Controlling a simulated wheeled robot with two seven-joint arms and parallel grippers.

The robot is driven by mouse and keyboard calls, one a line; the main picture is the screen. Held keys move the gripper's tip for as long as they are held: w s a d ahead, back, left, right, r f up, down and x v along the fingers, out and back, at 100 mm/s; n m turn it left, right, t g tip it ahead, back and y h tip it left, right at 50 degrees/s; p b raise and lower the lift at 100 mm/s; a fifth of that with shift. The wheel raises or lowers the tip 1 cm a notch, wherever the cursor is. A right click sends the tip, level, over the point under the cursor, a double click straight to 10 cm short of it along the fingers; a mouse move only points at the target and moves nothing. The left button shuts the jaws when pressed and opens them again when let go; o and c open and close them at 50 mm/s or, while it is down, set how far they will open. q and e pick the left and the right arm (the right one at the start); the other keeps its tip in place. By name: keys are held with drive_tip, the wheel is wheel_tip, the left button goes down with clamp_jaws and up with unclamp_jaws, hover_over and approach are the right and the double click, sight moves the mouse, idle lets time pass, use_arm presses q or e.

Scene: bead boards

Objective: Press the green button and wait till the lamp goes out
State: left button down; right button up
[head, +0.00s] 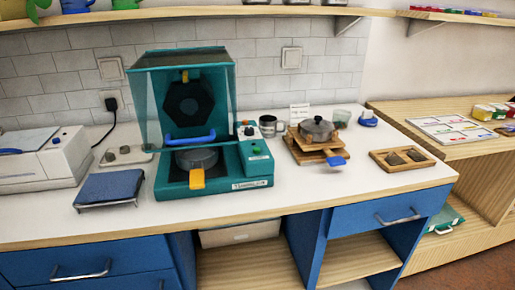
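A teal machine (237,187) stands on the white counter with its see-through teal hood (146,105) raised. A blue handle bar (190,138) crosses the hood's front. A dark round pan (197,158) with a yellow grip (197,179) sits inside. On the control panel at the machine's right is a small green button (256,149). A dark knob with an orange mark (249,131) sits above it. Small red and pale spots show at the panel's top; I cannot tell which is the lamp or whether it is lit. Neither of my grippers shows.
To the left are a blue-topped stand (110,186) and a white device (45,158). To the right are a metal mug (268,125), a lidded pot (317,129) on a wooden stand, and a wooden tray (402,167). The counter's front strip is clear.

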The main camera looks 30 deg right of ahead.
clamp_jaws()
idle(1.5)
